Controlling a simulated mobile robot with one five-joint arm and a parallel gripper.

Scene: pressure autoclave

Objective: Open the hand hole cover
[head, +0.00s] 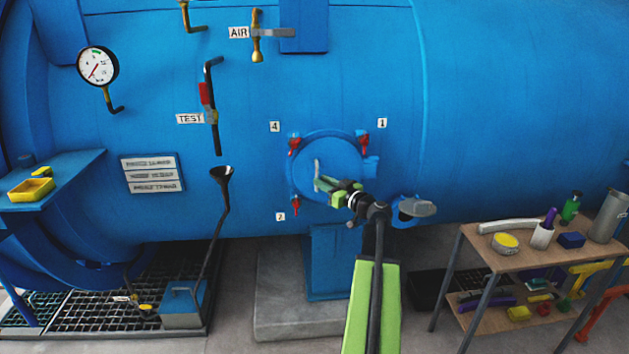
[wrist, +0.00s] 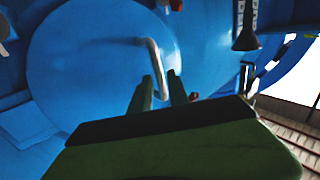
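The hand hole cover (head: 335,150) is a round blue plate, closed against the big blue vessel. Its bent metal handle (head: 317,168) sticks out at its middle; in the wrist view the handle (wrist: 152,55) runs across and bends down. Red-ended clamps (head: 295,145) sit around the rim, one at upper right (head: 363,140) and one at lower left (head: 296,206). My gripper (head: 322,184) is in front of the cover at the handle. In the wrist view its two fingers (wrist: 162,84) are apart, with the handle's lower end between them. The cover's lower right is hidden by my arm.
A grey-topped blue bracket (head: 416,208) juts out right of the cover. A wooden cart (head: 525,255) with bottles and tools stands at right. A black funnel pipe (head: 223,200) and floor grating (head: 90,312) lie left. A concrete plinth (head: 280,290) is below.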

